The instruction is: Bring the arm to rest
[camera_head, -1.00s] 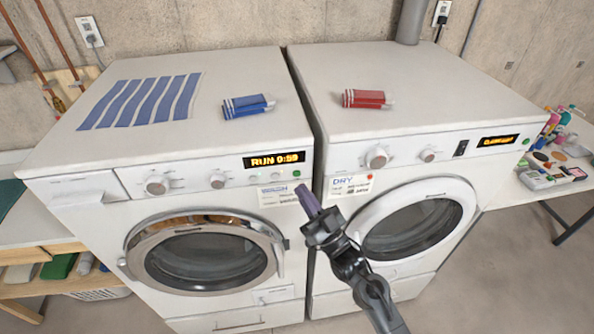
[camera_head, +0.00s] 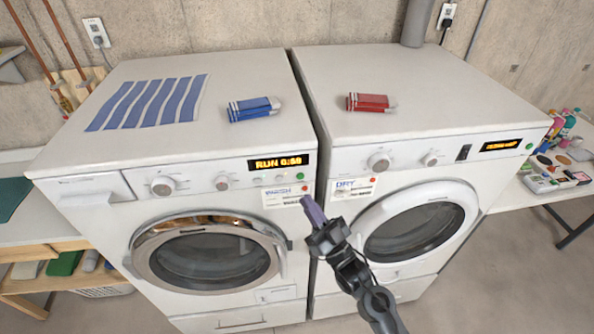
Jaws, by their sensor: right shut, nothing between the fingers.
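My right gripper (camera_head: 313,211) is shut and empty, its fingers pointing up and left. It is in front of the gap between the washer (camera_head: 90,218) and the dryer (camera_head: 450,95), a little below their label cards. The washer's display (camera_head: 278,163) is lit and reads RUN with a time. Its round door (camera_head: 208,255) is closed. The dryer's display (camera_head: 499,146) is lit but too small to read surely, and its round door (camera_head: 415,228) is closed. My left gripper is not in view.
A blue folded cloth (camera_head: 253,108) and a striped cloth (camera_head: 150,102) lie on the washer. A red folded cloth (camera_head: 369,102) lies on the dryer. A side table (camera_head: 560,190) with bottles stands at right. Shelves (camera_head: 25,283) stand at left. The floor at right is clear.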

